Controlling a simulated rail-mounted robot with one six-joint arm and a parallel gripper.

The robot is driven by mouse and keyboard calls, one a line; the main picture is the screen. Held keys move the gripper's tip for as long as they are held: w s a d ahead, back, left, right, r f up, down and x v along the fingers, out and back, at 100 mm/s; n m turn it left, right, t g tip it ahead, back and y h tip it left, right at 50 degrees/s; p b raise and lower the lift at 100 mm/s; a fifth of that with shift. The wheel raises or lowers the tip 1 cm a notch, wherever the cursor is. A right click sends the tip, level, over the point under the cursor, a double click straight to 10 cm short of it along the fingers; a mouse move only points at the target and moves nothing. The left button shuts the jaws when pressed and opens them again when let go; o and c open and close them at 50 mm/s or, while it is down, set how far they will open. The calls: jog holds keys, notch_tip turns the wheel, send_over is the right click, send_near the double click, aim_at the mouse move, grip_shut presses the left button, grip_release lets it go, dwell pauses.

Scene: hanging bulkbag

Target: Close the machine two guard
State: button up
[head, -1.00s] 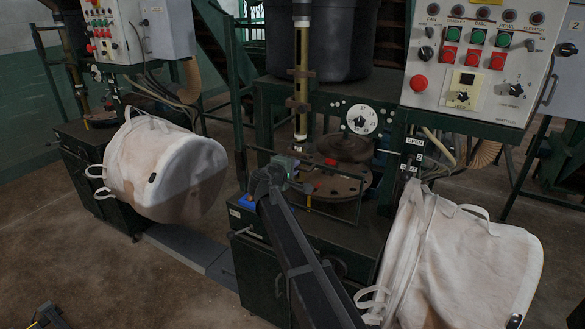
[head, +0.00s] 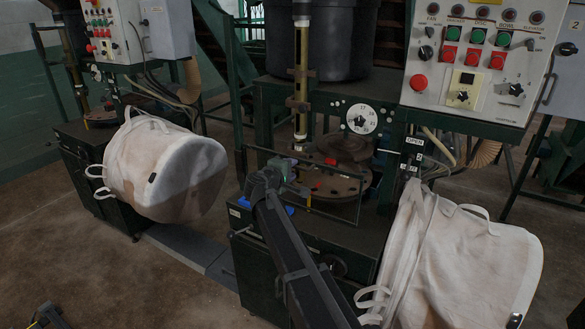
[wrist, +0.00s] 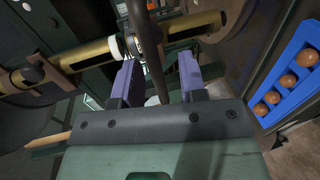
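The guard of machine two (head: 333,215) is a thin dark bar frame in front of the round plates, in the middle of the head view. My gripper (head: 288,183) is at the left part of this frame. In the wrist view, the two purple fingertips of my gripper (wrist: 160,82) stand apart, with a dark bar (wrist: 151,50) between them. I see gaps beside the bar, so the fingers do not look clamped on it. My arm hides the guard's lower left part in the head view.
A brass column (head: 301,75) and a round plate (head: 325,182) stand behind the guard. White bulk bags hang at left (head: 165,168) and right (head: 460,262). A control panel (head: 482,60) is at upper right. A blue tray (wrist: 285,70) holds several brown round things.

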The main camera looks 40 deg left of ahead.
jog(key=p+v, duration=0.1)
jog(key=v, duration=0.8)
jog(key=shift+d, duration=0.1)
